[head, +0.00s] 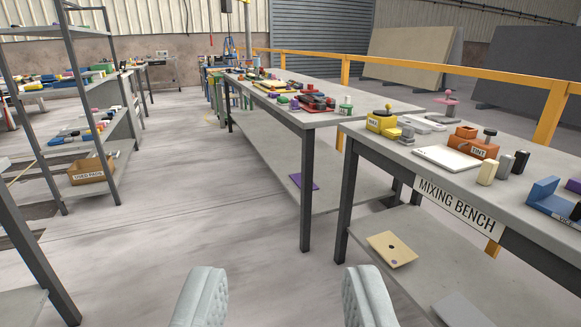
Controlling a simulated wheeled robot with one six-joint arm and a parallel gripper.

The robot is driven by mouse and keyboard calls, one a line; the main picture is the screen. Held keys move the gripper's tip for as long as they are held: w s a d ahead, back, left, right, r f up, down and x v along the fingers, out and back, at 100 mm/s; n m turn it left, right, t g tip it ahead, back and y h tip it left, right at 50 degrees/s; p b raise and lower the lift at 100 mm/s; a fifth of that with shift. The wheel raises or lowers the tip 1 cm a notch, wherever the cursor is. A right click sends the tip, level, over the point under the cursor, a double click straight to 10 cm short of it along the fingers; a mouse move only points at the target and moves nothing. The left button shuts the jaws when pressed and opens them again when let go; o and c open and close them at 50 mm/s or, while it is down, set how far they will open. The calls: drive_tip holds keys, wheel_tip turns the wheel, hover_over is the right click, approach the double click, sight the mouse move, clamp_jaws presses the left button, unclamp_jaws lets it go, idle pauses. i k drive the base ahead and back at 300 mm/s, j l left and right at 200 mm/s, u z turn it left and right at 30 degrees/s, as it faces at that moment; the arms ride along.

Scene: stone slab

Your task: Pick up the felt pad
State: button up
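I cannot tell for certain which thing is the felt pad. A flat tan square with small dark spots (391,249) lies on the lower shelf of the mixing bench. A flat purple piece (303,181) lies on the lower shelf of the bench behind it. A brown box (91,172) with a label that seems to read "used pads" sits on the left rack; its contents are unclear. My gripper (285,295) is open and empty at the bottom of the view, its two pale fingers wide apart, away from all of these.
The mixing bench (432,158) at right holds a yellow "wax" item (381,122), an orange "tint" item (473,145), a white slab (446,158) and a blue vice (550,200). A metal rack (67,60) stands at left. The floor (190,190) between is clear.

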sight(294, 107)
drive_tip(key=i+l, duration=0.1)
drive_tip(key=i, duration=0.8)
drive_tip(key=i+u, duration=0.1)
drive_tip(key=i, duration=0.85)
drive_tip(key=i+z, duration=0.25)
drive_tip(key=i, duration=0.35)
drive_tip(key=i+j+z, duration=0.15)
drive_tip(key=i+z, duration=0.15)
drive_tip(key=i, duration=0.25)
drive_tip(key=i+z, duration=0.5)
drive_tip(key=i, duration=0.1)
